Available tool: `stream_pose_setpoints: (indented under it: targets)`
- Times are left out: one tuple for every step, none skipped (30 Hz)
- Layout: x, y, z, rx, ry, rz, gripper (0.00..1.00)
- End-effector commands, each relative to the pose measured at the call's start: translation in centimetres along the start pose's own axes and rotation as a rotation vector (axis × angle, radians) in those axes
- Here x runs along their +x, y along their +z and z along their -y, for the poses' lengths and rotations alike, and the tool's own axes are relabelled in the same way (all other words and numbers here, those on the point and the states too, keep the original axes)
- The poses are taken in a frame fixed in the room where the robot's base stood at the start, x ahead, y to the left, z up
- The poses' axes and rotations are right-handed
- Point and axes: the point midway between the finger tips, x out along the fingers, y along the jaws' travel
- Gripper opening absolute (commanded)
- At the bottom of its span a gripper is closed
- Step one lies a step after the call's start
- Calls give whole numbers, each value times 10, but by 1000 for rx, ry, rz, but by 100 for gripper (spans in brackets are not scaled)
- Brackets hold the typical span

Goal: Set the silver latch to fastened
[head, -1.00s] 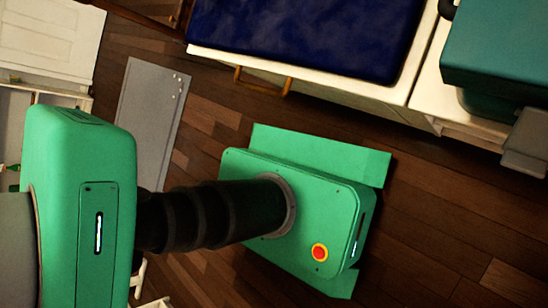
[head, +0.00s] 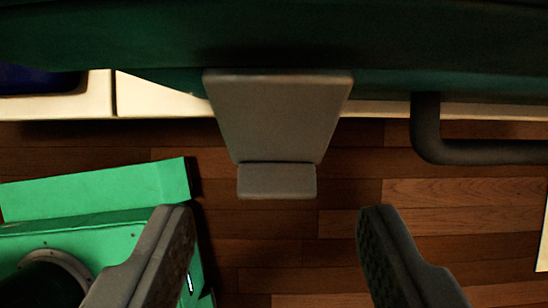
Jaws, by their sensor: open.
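The silver latch (head: 279,115) is a grey plate that widens toward the case, with a narrower lip (head: 277,180) at its free end. It sticks out from the edge of a dark green case (head: 430,35) at the top of the head view. Whether it is fastened cannot be told from this angle. My gripper (head: 272,212) is open and empty, with one finger to the left and one to the right of the latch. The fingertips are a little below the lip in the picture and do not appear to touch it.
A dark bent handle (head: 428,130) sticks out from the case to the right of the latch. A pale surface edge (head: 60,106) and a bit of dark blue cloth (head: 35,80) lie at the left. Wooden floor (head: 450,215) shows below.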

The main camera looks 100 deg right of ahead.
Motion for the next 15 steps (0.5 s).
stream_pose_setpoints:
  targets:
    - [8,1,1,0,-2,0,51]
    - [10,0,0,1,-2,0,51]
    - [13,0,0,1,-1,-1,51]
    - [15,0,0,0,-1,-1,51]
    - [16,0,0,0,-1,-1,51]
    - [18,0,0,0,0,-2,51]
    - [18,-1,0,0,0,-2,51]
    - [19,-1,0,0,0,-2,51]
    - [19,-1,0,0,0,-2,51]
    - [19,-1,0,0,0,-2,51]
    - [19,-1,0,-1,0,-2,51]
    - [19,-1,0,-1,0,-2,51]
    - [19,-1,0,-1,0,-2,51]
    - [19,-1,0,-1,0,-2,51]
    - [19,-1,0,-1,0,-2,51]
